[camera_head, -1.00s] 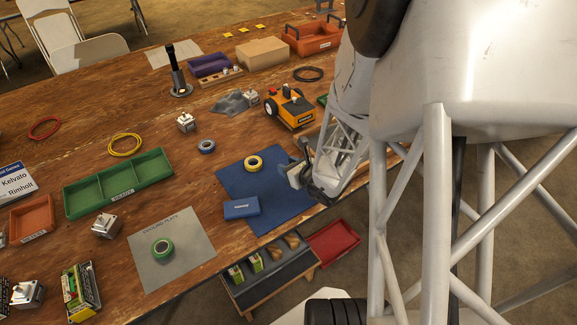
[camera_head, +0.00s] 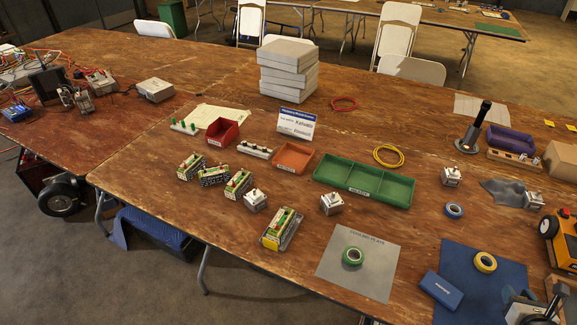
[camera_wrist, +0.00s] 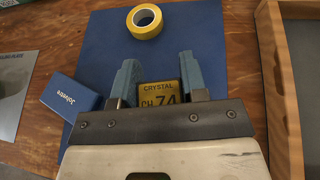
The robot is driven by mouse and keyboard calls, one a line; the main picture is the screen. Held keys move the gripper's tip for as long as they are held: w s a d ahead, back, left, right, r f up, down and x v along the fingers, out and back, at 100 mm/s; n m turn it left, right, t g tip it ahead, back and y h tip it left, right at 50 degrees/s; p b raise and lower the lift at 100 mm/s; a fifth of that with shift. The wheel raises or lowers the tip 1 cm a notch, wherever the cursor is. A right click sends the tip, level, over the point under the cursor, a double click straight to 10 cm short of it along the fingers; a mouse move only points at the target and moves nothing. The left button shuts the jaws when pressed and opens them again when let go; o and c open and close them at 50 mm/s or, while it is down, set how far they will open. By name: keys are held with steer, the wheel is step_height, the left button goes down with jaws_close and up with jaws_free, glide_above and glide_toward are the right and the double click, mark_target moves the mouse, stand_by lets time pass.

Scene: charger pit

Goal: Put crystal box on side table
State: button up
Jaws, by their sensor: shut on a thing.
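The crystal box (camera_wrist: 158,95) shows in the wrist view as a small dark piece with a yellow label reading "CRYSTAL CH 74". My gripper (camera_wrist: 160,82) is shut on it, one blue-grey finger on each side. It is over the blue mat (camera_wrist: 100,45); I cannot tell whether the box touches the mat. In the head view my gripper (camera_head: 535,308) is partly cut off at the lower right, and the box is not clear there. A wooden-rimmed piece with a dark inside, perhaps the side table (camera_wrist: 277,90), is at the wrist view's right edge.
On the mat are a yellow tape roll (camera_wrist: 145,21) and a blue box (camera_wrist: 70,98). A grey plate (camera_head: 330,265) with green tape lies to the left. A green tray (camera_head: 365,183) and several small units crowd the workbench (camera_head: 210,225).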

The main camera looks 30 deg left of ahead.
steer(key=a+n+g+y, duration=0.1)
steer(key=a+n+y, duration=0.1)
steer(key=a, duration=0.4)
steer(key=w+a+n+g+y, duration=0.1)
steer(key=a+n+y, duration=0.1)
steer(key=a, duration=0.4)
steer(key=a+n+y, duration=0.2)
steer(key=a, duration=0.5)
steer(key=shift+w+g, duration=0.3)
steer(key=shift+g, duration=0.1)
steer(key=s+a+n+g+y, duration=0.1)
steer(key=a, duration=0.3)
steer(key=s+a+n+g+y, duration=0.1)
steer(key=s+a+n+g, duration=0.1)
steer(key=a, duration=0.3)
steer(key=s+a+n+g+y, duration=0.1)
steer(key=a+n+y, duration=0.1)
steer(key=a, duration=0.3)
steer(key=shift+s+a+g, duration=0.25)
steer(key=shift+g, duration=0.15)
steer(key=shift+s+a+n, duration=0.35)
steer(key=shift+a+n, duration=0.05)
steer(key=shift+a, duration=0.3)
steer(key=shift+w, duration=0.1)
glide_above(370, 229)
steer(key=shift+f, duration=0.8)
steer(key=shift+g, duration=0.3)
steer(key=shift+f, duration=1.75)
steer(key=shift+f, duration=0.15)
steer(key=o, duration=0.9)
